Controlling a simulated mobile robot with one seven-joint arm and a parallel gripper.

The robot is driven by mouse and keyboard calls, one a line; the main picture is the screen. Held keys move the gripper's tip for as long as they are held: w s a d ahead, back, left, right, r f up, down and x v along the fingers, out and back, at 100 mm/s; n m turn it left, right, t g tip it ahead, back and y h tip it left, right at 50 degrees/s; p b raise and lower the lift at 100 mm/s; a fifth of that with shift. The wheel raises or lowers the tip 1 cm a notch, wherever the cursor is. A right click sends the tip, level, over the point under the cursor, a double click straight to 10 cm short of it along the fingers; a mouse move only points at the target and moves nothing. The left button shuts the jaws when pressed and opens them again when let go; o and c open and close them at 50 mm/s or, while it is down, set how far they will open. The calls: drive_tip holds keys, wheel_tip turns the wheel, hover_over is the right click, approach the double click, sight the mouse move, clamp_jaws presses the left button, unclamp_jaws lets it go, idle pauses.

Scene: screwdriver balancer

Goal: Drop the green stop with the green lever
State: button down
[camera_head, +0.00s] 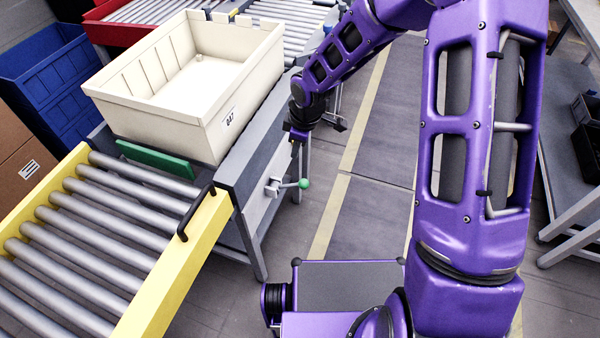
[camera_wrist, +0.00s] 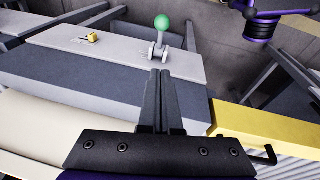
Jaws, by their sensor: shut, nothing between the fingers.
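The green stop (camera_head: 155,160) is a flat green plate standing up between the rollers and the cream tote (camera_head: 130,118). The green lever (camera_head: 290,185) is a grey arm with a green ball knob, on the side plate of the grey frame, pointing right in the head view. In the wrist view its green knob (camera_wrist: 162,22) and pivot show just beyond my fingertips. My gripper (camera_head: 298,140) is above the lever in the head view, apart from it. In the wrist view my gripper (camera_wrist: 160,75) has its black fingers shut together and empty. The stop is not visible in the wrist view.
A yellow-sided roller conveyor (camera_head: 180,270) with a black handle (camera_head: 195,212) stands at the front left. A small yellow part (camera_wrist: 92,38) sits on the side plate. Blue bins (camera_head: 50,80) stand at the far left. The floor right of the frame is open.

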drive_tip(key=b, duration=0.1)
hover_over(300, 182)
drive_tip(key=a, duration=0.2)
drive_tip(key=s+d+x, duration=0.1)
drive_tip(key=s+x, duration=0.1)
drive_tip(key=x, duration=0.7)
drive_tip(key=f, duration=0.1)
drive_tip(key=d+f, duration=0.2)
drive_tip(key=f, duration=0.1)
drive_tip(key=shift+w+f, duration=0.1)
drive_tip(key=shift+w, duration=0.1)
drive_tip(key=shift+d+f+b, duration=0.1)
drive_tip(key=shift+d+b, duration=0.05)
drive_tip(key=shift+b, duration=0.15)
